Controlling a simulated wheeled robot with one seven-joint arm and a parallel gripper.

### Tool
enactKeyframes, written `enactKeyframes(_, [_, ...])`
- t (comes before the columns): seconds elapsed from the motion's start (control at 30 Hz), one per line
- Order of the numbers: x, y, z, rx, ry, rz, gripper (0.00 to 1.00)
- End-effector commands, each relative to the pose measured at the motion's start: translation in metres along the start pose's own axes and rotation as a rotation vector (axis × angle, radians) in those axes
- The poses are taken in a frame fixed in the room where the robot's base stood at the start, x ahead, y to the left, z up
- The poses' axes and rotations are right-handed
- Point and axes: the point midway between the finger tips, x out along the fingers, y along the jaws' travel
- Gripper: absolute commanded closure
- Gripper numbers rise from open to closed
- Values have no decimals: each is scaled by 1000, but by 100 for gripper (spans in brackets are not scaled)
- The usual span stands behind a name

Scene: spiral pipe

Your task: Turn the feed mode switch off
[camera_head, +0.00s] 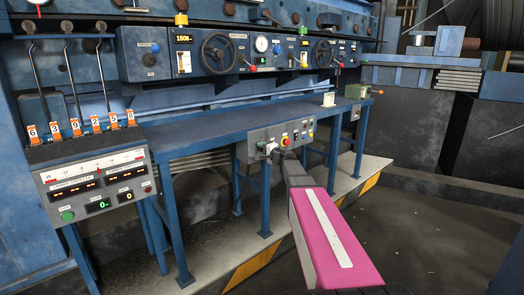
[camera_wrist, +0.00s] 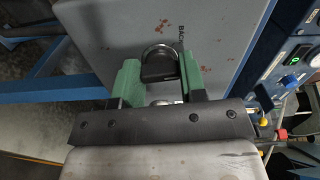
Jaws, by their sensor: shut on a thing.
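A grey control box (camera_head: 259,137) hangs at the front edge of the blue table, with a red button and several small controls on its face. My gripper (camera_head: 271,150) is at the left part of this box, and it partly hides the controls there. In the wrist view, my gripper's green fingers (camera_wrist: 160,77) are shut on a black switch knob (camera_wrist: 158,70) with a metal ring at its base. The knob stands on the grey panel (camera_wrist: 210,35), next to a partly readable label beginning "BAC". The rest of the lettering is hidden, so the switch's set position cannot be read.
The blue table (camera_head: 215,119) runs behind the box. A console with levers and displays (camera_head: 96,185) stands at the left. A panel with handwheels and gauges (camera_head: 245,55) is above. Table legs stand below the box; open floor (camera_head: 430,230) lies at the right.

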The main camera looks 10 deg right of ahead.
Motion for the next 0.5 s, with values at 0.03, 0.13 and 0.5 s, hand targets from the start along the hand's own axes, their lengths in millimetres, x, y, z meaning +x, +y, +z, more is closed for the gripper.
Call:
enactKeyframes(0.03, [0, 0, 0, 18, 0, 1, 85])
enactKeyframes(0.13, [0, 0, 0, 49, 0, 1, 85])
enactKeyframes(0.5, [-1, 1, 0, 84, 0, 1, 85])
